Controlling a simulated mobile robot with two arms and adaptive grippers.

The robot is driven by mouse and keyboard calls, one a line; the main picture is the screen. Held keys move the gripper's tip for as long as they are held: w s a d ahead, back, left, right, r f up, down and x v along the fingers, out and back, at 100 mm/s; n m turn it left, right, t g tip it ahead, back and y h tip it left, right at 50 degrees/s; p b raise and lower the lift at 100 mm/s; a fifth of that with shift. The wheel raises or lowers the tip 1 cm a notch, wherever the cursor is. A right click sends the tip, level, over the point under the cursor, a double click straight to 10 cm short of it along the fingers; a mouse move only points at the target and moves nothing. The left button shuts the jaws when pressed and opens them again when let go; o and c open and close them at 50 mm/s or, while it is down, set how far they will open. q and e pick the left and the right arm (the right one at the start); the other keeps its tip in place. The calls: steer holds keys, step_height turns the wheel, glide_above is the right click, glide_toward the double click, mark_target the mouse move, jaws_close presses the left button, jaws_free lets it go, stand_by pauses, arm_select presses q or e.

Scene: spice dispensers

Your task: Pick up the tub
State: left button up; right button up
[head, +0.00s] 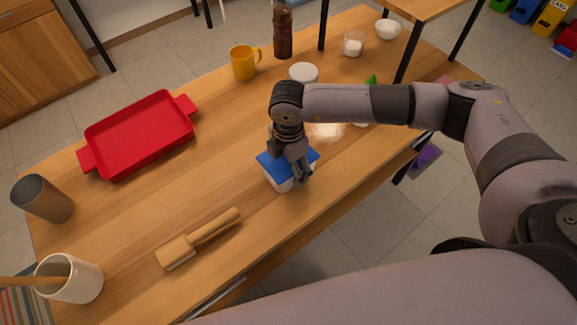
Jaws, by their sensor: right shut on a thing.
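The tub, a white box with a blue lid (271,165), is on the wooden table near its front edge, right of the middle. My right gripper (302,172) comes down over the tub from above and is shut on it. The wrist and fingers hide part of the lid and the tub's right side. I cannot tell whether the tub touches the table or is slightly lifted. My left gripper is not in view.
A wooden mallet (198,240) lies left of the tub. A red tray (138,136), a yellow mug (244,63), a pepper mill (283,34) and a white round container (303,73) stand farther back. A dark cup (43,199) and a white crock (70,279) are at left. The table's middle is clear.

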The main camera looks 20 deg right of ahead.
steer(key=shift+s+f, duration=0.25)
steer(key=c, duration=0.5)
